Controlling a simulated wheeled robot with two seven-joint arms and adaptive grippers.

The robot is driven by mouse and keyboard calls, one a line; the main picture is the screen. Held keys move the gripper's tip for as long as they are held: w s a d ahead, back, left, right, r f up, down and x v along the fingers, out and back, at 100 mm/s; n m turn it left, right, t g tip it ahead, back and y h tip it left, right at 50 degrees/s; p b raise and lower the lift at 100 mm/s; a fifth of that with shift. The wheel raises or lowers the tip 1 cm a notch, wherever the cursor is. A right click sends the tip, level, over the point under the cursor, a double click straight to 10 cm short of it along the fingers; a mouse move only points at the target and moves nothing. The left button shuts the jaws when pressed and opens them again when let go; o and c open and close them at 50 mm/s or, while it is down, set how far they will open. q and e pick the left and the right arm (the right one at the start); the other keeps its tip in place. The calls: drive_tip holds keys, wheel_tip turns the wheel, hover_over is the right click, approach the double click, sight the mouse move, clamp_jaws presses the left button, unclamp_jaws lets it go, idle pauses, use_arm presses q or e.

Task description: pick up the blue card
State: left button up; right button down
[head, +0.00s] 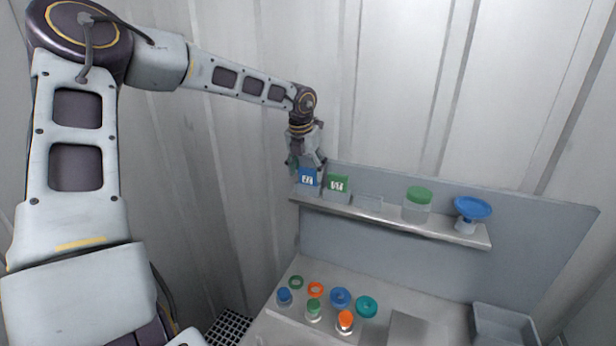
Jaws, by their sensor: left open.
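The blue card (308,176) stands upright in a small clear holder at the left end of the shelf, with a white label on its front. My left gripper (307,163) is open, pointing down at the top of the blue card. Its fingers are at or just above the card's upper edge; I cannot tell whether they touch it. A green card (338,183) with a white label stands in the holder just to the right. My right gripper is not in view.
The shelf (400,222) also carries an empty clear holder (368,203), a green-lidded jar (417,204) and a blue funnel-like piece (472,209). Below, the worktop holds several small lidded vessels and rings (315,289). A grey bin (503,325) is at right.

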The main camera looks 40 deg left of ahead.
use_arm(q)
drive_tip(key=shift+w+f, duration=0.15)
drive_tip(key=shift+f, duration=0.5)
drive_tip(key=c, duration=0.7)
drive_tip(key=shift+r, duration=0.2)
wheel_tip(320, 180, up, 8)
drive_tip(key=shift+b, duration=1.05)
drive_tip(key=shift+r, duration=0.85)
